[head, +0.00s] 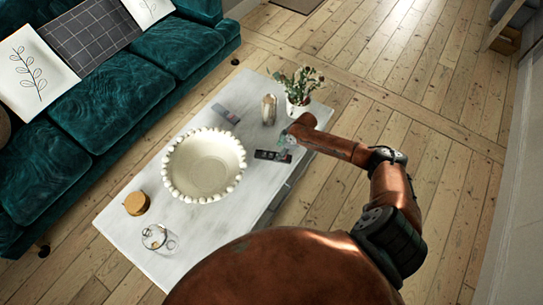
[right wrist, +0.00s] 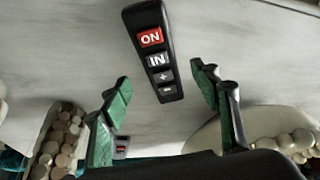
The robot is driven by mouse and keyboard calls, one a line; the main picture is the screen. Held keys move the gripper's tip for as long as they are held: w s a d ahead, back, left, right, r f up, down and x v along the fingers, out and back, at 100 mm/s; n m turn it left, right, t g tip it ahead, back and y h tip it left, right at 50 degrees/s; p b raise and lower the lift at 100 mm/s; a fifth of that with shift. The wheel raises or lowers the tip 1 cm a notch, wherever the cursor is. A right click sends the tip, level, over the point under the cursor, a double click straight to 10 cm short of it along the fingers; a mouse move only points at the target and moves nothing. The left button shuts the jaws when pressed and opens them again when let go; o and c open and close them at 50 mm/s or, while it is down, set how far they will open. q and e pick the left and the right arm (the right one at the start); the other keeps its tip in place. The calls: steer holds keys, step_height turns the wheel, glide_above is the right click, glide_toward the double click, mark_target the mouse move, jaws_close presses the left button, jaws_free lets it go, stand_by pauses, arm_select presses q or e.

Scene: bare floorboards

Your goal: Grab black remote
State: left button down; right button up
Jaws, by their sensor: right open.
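The black remote (head: 272,156) lies flat on the white coffee table, beside the beaded bowl. In the right wrist view the black remote (right wrist: 152,42) shows a red ON button, an IN button and small plus and minus buttons. My right gripper (head: 287,143) is over the table close to the remote. In the right wrist view its green fingers (right wrist: 162,74) are spread, with the remote's near end between their tips in the picture and nothing gripped. The exact height above the remote is unclear. My left gripper is not in view.
The white coffee table (head: 118,222) also holds a beaded bowl (head: 205,165), another remote (head: 226,114), a metallic vase (head: 269,110), a potted plant (head: 298,94), a gold-brown container (head: 136,203) and a glass item (head: 155,237). A teal sofa (head: 110,95) stands at left. Floor is clear at right.

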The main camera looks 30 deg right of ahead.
mark_target(273, 155)
steer(key=b+x, duration=0.1)
steer(key=x, duration=0.3)
steer(key=shift+w+a+f+b, duration=0.25)
steer(key=shift+w+a+b, duration=0.1)
steer(key=shift+r, duration=0.1)
steer(key=c, duration=1.3)
